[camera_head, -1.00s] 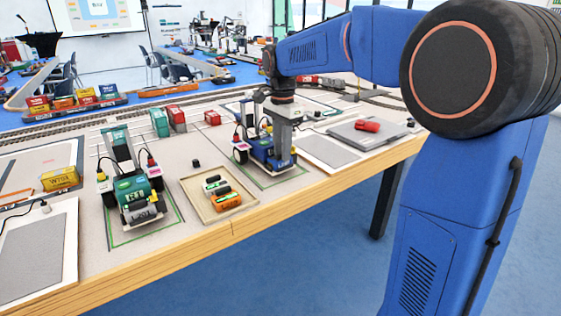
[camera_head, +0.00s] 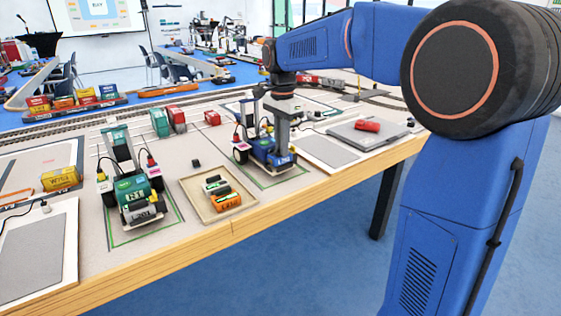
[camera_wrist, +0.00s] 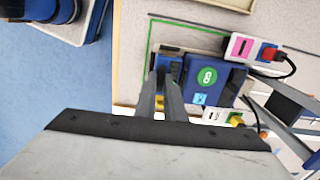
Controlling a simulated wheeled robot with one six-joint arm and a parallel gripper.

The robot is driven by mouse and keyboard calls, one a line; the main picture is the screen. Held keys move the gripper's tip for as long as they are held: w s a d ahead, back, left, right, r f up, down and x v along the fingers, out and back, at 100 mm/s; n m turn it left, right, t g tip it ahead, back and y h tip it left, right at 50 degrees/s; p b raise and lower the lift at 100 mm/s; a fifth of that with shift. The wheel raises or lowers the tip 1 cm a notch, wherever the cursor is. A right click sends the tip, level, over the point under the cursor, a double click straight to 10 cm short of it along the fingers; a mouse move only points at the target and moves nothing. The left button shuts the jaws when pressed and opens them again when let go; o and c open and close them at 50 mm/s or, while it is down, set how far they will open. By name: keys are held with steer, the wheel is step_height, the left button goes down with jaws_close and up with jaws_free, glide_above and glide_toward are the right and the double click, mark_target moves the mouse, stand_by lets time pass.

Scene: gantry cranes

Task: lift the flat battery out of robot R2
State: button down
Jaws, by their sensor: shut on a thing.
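Robot R2 (camera_head: 262,153) is the blue model vehicle standing in a green-lined square on the table. My gripper (camera_head: 283,155) points straight down at its near end. In the wrist view, R2's blue body (camera_wrist: 208,80) carries a round green emblem and lies just right of my gripper (camera_wrist: 167,66). The fingers are close together and shut on the flat battery at R2's end. The fingers hide most of the battery, so I cannot tell how far it is out of its seat.
A wooden tray (camera_head: 236,206) with batteries stands left of R2. Beyond it stands the green robot R1 (camera_head: 133,192). A grey flat case (camera_head: 350,136) with a red object on it (camera_head: 367,125) lies to the right. R2's side posts and cables stand close to my gripper.

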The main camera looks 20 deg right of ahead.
steer(key=shift+r, duration=2.85)
steer(key=shift+s, duration=0.15)
